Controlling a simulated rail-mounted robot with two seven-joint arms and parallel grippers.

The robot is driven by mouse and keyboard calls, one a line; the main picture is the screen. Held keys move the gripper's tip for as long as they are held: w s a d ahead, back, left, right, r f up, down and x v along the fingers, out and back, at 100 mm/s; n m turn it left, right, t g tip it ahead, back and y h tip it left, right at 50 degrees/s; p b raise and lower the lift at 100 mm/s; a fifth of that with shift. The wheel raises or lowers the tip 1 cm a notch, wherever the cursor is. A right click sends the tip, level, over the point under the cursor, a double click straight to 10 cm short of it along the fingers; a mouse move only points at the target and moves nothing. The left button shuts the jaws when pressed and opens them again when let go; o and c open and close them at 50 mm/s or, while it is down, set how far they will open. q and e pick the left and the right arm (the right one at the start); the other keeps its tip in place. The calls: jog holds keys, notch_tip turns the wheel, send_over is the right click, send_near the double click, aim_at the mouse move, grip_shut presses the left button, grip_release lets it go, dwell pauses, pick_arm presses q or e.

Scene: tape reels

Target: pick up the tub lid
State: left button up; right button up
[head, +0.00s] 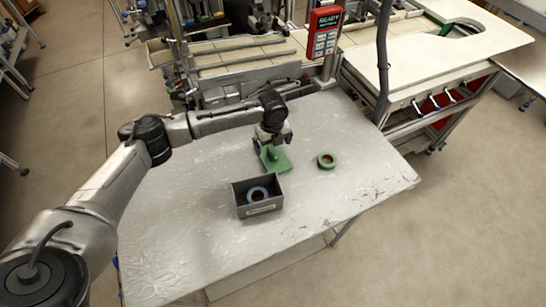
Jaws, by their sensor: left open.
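A flat green piece, which looks like the tub lid (281,163), lies on the metal table behind the tub. A small upright green part shows on it. My left gripper (269,147) is open and points down right over the lid, partly covering its back. I cannot tell whether the fingers touch it. The dark grey open tub (241,207) stands in front with a pale label on its near wall. My right gripper is not in view.
Conveyor trays line the back edge, with a red panel (325,33) on a post. The table's right and front parts are clear.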

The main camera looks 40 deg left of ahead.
aim_at(273, 151)
pick_arm(q)
jog(key=shift+d+f+b, duration=0.1)
jog(key=shift+f+b, duration=0.5)
jog(key=shift+f, duration=2.65)
jog(key=c, duration=0.5)
